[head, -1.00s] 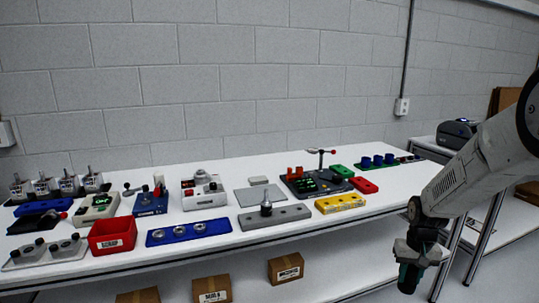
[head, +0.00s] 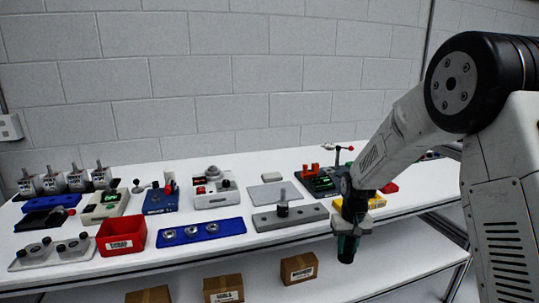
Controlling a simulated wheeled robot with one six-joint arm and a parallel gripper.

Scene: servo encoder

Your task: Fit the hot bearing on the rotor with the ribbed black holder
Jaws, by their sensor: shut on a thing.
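My gripper (head: 350,225) points down near the bench's front edge, right of the grey bar. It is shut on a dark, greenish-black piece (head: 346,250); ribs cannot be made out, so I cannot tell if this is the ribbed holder. A dark-based upright shaft, perhaps the rotor (head: 282,207), stands in the grey bar (head: 305,215). Several silvery rings, perhaps bearings (head: 197,229), sit in a blue tray (head: 228,228). A pale device with a red display (head: 213,192) carries a round grey part (head: 211,173); I cannot tell which bearing is hot.
A red scrap bin (head: 121,238) stands at the front left. Posted units (head: 78,178) stand at the back left. A flat grey plate (head: 268,195) lies behind the bar. A yellow block (head: 375,202) is partly hidden by my arm. Cardboard boxes (head: 222,288) sit on the lower shelf.

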